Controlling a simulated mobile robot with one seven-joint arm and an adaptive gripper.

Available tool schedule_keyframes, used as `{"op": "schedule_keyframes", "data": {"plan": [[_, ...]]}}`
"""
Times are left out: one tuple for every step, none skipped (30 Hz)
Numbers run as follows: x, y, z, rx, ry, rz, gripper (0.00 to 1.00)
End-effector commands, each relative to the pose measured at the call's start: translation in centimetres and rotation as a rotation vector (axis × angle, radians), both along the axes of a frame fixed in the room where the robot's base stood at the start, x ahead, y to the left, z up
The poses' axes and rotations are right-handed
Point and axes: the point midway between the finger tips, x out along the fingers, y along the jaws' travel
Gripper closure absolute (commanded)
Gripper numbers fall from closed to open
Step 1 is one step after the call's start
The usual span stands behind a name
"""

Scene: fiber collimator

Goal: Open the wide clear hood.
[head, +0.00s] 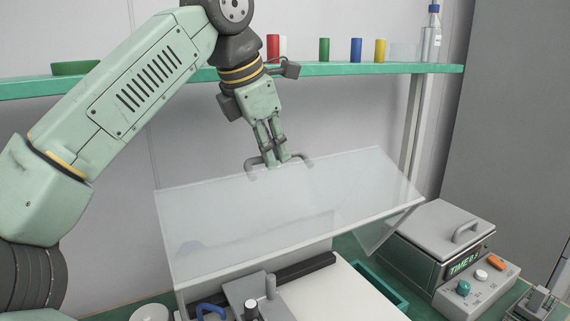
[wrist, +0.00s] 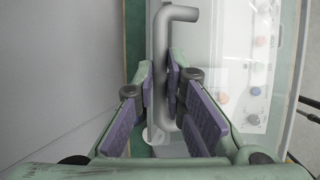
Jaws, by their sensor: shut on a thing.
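The wide clear hood (head: 285,210) is a large transparent panel tilted over the bench equipment in the head view, with a clear side wall (head: 378,232) at its right. It also fills the right of the wrist view (wrist: 225,55). A grey bar handle (head: 303,160) runs along its upper edge; in the wrist view the handle (wrist: 161,50) passes between the purple-padded fingers. My gripper (head: 278,160) reaches down from above and is shut on this handle. In the wrist view my gripper (wrist: 172,85) hides part of the handle.
A grey box with a timer display (head: 462,267) and a handled lid stands right of the hood. A green shelf (head: 340,69) behind carries several coloured cylinders and a bottle (head: 431,35). Under the hood are a white surface (head: 345,295) and a grey fixture (head: 258,297).

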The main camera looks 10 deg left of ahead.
Motion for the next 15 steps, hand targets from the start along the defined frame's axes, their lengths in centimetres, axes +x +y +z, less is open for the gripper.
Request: {"op": "schedule_keyframes", "data": {"plan": [[0.5, 0.8, -0.6, 0.007, 0.015, 0.012, 1.00], [0.7, 1.0, -0.5, 0.007, 0.015, 0.012, 1.00], [0.9, 1.2, -0.5, 0.006, 0.015, 0.011, 1.00], [1.1, 1.3, -0.4, 0.007, 0.016, 0.011, 1.00], [1.2, 1.4, -0.4, 0.007, 0.016, 0.011, 1.00], [1.4, 1.6, -0.4, 0.007, 0.016, 0.011, 1.00], [1.5, 1.6, -0.4, 0.007, 0.016, 0.011, 1.00], [1.6, 1.7, -0.4, 0.007, 0.016, 0.011, 1.00], [1.7, 1.8, -0.3, 0.008, 0.017, 0.012, 1.00], [1.8, 1.8, -0.3, 0.007, 0.017, 0.013, 1.00], [1.8, 1.9, -0.3, 0.007, 0.017, 0.013, 1.00], [1.9, 1.9, -0.3, 0.007, 0.017, 0.013, 1.00], [1.9, 1.9, -0.3, 0.008, 0.016, 0.013, 1.00], [1.9, 1.9, -0.3, 0.007, 0.017, 0.013, 1.00], [1.9, 1.9, -0.3, 0.007, 0.017, 0.013, 1.00]]}}
